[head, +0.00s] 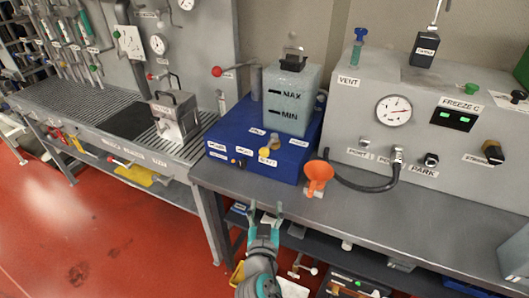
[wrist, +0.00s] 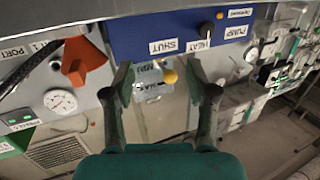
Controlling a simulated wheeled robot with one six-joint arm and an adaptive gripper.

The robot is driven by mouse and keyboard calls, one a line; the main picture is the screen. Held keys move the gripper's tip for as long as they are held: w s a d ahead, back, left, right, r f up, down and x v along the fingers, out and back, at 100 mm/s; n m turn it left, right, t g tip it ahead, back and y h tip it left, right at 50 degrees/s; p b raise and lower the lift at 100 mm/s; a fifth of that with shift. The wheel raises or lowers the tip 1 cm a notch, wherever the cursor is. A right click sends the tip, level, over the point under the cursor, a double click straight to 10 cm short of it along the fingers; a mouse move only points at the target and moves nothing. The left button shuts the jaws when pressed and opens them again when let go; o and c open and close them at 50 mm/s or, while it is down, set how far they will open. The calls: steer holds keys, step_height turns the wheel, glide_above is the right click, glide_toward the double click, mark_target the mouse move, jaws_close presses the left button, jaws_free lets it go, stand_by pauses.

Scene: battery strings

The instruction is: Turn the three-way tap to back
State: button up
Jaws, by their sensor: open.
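A small yellow handle (head: 266,152), which looks like the three-way tap, sits at the front of the blue box (head: 235,140) below the translucent tank. Small white labels surround it, too small to read in the head view. In the wrist view the yellow handle (wrist: 169,76) appears upside down between my fingers, beyond the blue edge, with a label reading SHUT (wrist: 167,46) beside it. Which way it points is hard to tell. My gripper (head: 266,208) is open and empty in front of the bench edge, apart from the handle; its fingers also show in the wrist view (wrist: 159,75).
An orange funnel (head: 318,174) stands right of the blue box, close to a black hose (head: 365,186). The translucent tank (head: 290,98) rises behind the handle. A grey panel with a gauge (head: 394,110) stands at right. The bench front edge (head: 350,210) lies beside my gripper.

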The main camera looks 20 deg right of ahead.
mark_target(263, 156)
steer(key=w+a+r+m+h, duration=0.2)
steer(key=w+r+m+h, duration=0.15)
steer(key=r, duration=0.45)
steer(key=shift+y, duration=0.25)
steer(key=x, duration=1.1)
steer(key=shift+w+d, duration=0.15)
steer(key=shift+w, duration=0.1)
jaws_close()
